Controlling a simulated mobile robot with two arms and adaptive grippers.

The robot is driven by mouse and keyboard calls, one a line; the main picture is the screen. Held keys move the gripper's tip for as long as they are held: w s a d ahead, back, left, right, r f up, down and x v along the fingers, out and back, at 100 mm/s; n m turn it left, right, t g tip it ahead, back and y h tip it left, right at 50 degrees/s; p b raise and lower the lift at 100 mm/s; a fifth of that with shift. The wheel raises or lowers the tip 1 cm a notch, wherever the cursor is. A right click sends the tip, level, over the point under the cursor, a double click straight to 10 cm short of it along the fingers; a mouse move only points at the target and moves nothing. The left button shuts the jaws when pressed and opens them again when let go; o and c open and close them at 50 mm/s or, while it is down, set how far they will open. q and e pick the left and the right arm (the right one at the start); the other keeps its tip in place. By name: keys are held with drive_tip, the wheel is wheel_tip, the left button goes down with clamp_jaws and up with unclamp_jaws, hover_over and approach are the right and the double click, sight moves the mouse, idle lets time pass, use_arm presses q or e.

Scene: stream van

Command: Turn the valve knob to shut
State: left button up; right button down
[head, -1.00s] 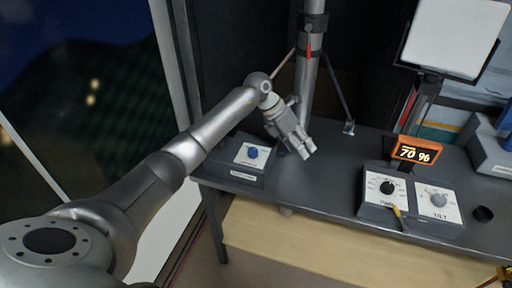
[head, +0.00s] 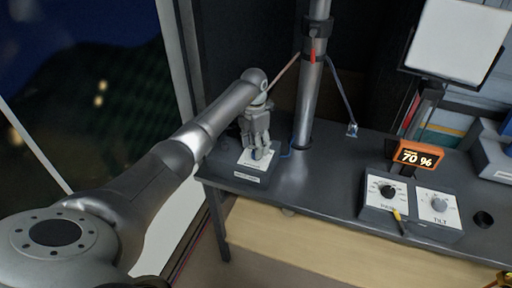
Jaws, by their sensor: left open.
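A blue knob (head: 254,156) sits on a white plate (head: 246,161) on top of a small dark box (head: 238,174) at the left end of the dark bench. My left gripper (head: 258,154) points down over this knob, with its fingers open around or just above it. The fingers hide most of the knob, and I cannot tell whether they touch it. The knob's markings are too small to read. An orange-framed display (head: 417,158) reads 70 %. My right gripper is not in view.
A metal pole (head: 308,95) with a red lever (head: 313,52) stands just right of the gripper. The bench between is clear.

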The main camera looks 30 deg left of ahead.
use_arm(q)
drive_tip(key=shift+f, duration=1.15)
drive_tip(key=c, duration=1)
drive_tip(key=shift+c, duration=0.2)
